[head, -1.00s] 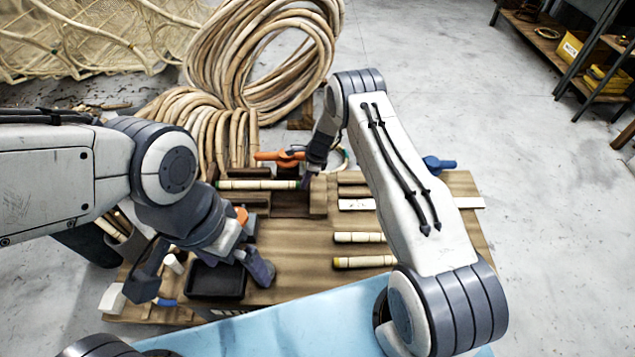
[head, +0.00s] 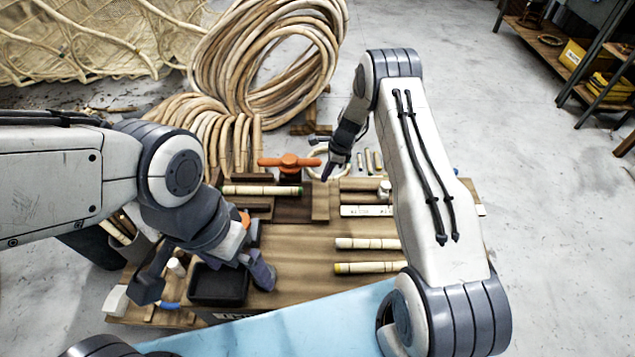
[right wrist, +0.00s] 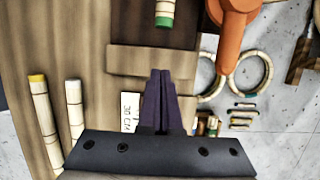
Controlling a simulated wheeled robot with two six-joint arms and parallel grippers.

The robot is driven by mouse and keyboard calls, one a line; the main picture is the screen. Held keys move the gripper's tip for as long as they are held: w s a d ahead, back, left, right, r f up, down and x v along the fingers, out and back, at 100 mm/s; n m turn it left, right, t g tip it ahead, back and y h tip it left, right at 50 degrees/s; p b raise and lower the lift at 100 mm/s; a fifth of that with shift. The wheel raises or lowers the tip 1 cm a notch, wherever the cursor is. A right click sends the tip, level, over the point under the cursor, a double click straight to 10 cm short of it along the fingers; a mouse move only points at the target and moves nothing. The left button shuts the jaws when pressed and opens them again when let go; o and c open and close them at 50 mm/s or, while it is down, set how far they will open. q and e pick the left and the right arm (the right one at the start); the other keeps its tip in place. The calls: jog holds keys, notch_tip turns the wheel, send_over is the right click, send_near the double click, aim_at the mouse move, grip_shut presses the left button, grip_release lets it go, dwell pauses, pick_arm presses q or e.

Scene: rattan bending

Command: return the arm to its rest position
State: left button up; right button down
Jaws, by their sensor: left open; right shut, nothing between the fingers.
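My right gripper (head: 328,172) is shut and empty, above the right end of the wooden jig (head: 320,203) on the bench. In the right wrist view its fingers (right wrist: 162,100) are together, pointing toward the green-ended rattan piece (right wrist: 165,14), with a gap between. That green-ended piece also lies in the jig in the head view (head: 262,190). An orange clamp handle (head: 289,162) stands just behind it.
Two loose rattan pieces (head: 367,243) (head: 370,267) lie on the bench (head: 300,270) at right. A white marked strip (head: 367,210) lies behind them. Rattan coils (head: 265,60) stand behind the bench. In the right wrist view, rings (right wrist: 250,72) lie near the orange handle.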

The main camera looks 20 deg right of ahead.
jog(key=s+a+r+n+g, duration=0.1)
jog(key=s+a+r+n, duration=0.6)
jog(key=r, duration=0.4)
jog(key=s+a+r+n, duration=0.55)
jog(key=a+r, duration=0.25)
jog(key=r, duration=0.3)
jog(key=s+r+n+h, duration=0.1)
jog(key=s+r+n, duration=0.3)
jog(key=s+n, duration=0.6)
jog(key=s+r+n+h, duration=0.1)
jog(key=s+r+n, duration=0.4)
jog(key=s, duration=1)
notch_tip(320, 180, up, 18)
jog(key=p, duration=1.9)
jog(key=shift+a+n+p, duration=0.15)
jog(key=shift+n+p, duration=0.2)
jog(key=shift+n, duration=0.1)
jog(key=shift+r, duration=0.1)
